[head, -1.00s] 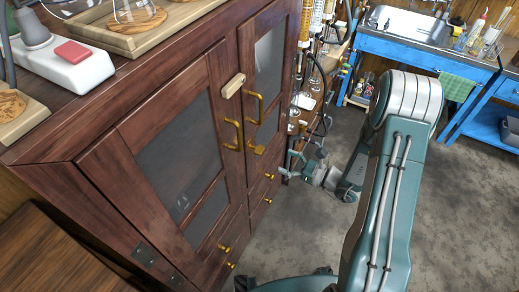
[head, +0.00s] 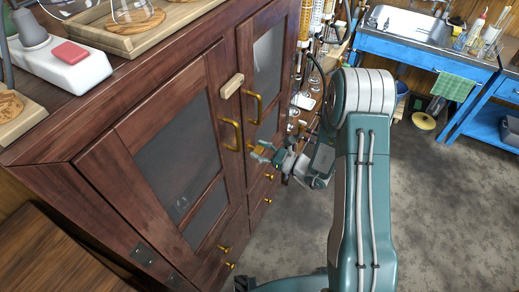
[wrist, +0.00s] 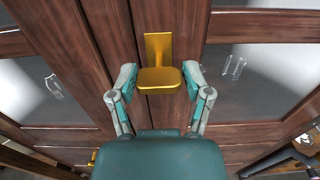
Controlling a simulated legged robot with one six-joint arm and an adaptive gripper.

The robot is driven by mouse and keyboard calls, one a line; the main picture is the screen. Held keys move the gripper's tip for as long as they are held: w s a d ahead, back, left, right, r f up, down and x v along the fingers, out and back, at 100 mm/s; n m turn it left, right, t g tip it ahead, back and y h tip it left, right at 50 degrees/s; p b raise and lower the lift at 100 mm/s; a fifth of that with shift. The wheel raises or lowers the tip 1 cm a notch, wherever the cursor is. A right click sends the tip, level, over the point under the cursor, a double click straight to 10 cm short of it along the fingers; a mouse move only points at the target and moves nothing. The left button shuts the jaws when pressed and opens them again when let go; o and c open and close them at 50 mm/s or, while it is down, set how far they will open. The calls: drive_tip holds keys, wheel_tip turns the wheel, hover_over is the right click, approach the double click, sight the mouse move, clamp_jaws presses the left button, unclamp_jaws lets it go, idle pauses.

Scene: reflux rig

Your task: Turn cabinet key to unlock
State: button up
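The cabinet (head: 110,150) is dark reddish wood with two glass-paned doors. Its brass key (wrist: 160,79) has a flat bow and sticks out from a brass plate (wrist: 158,46) on the door stile in the wrist view. In the head view the key (head: 257,149) is partly covered by my gripper. My gripper (wrist: 158,80) is open, with one finger on each side of the key's bow and a gap on both sides. In the head view my gripper (head: 266,152) is at the cabinet front, below the brass door handles (head: 232,134).
Brass drawer knobs (head: 224,249) are lower down. A blue workbench with a sink (head: 412,24) stands at the back right.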

drive_tip(key=c, duration=0.4)
drive_tip(key=shift+o, duration=0.2)
drive_tip(key=shift+n, duration=0.3)
drive_tip(key=n, duration=0.3)
drive_tip(key=shift+n, duration=0.3)
drive_tip(key=n, duration=0.3)
drive_tip(key=shift+n, duration=0.3)
drive_tip(key=n, duration=0.5)
drive_tip(key=shift+s+f, duration=0.1)
drive_tip(key=n, duration=0.5)
drive_tip(key=shift+f, duration=0.1)
drive_tip(key=shift+s, duration=0.1)
drive_tip(key=shift+a, duration=0.1)
